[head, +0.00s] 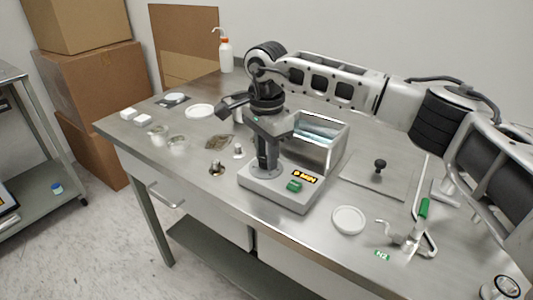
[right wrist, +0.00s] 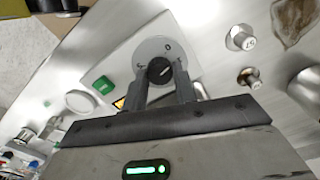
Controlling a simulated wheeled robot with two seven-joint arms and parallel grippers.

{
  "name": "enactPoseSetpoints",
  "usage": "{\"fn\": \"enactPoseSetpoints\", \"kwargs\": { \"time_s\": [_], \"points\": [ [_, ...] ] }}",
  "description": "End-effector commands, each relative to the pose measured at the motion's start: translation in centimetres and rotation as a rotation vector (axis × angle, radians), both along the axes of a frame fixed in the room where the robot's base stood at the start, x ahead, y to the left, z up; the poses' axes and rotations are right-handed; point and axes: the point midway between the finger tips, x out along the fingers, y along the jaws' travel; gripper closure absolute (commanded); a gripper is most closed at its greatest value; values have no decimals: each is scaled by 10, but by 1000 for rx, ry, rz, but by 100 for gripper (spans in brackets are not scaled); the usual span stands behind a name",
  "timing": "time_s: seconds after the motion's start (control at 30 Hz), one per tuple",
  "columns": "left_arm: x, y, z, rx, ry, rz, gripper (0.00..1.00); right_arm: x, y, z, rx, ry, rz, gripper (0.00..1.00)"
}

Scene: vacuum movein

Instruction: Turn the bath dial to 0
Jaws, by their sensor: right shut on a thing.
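The bath is a light grey unit (head: 253,187) with an open-topped metal tank (head: 318,150) at its back. In the head view my right gripper (head: 266,166) points down over the front left of the unit and hides the dial. In the right wrist view the black dial (right wrist: 159,70) sits on a round grey plate (right wrist: 152,50) with small marks. The two fingers of my right gripper (right wrist: 162,82) stand on either side of the dial, shut on it. A white pointer line shows on the dial. My left gripper is not in view.
A white bottle (head: 225,55) stands at the back.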

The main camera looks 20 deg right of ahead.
Motion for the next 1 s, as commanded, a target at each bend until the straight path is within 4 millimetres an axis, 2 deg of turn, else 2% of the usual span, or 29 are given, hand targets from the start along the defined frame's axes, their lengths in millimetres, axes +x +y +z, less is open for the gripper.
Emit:
{"fn": "enactPoseSetpoints", "kwargs": {
  "time_s": [0.2,0.5,1.0],
  "points": [
    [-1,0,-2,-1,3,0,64,1,0,2,3,-5,174,94],
    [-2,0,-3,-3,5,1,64,2,1,3,3,-5,335,94],
    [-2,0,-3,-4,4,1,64,2,1,3,2,-6,398,94]
  ]
}}
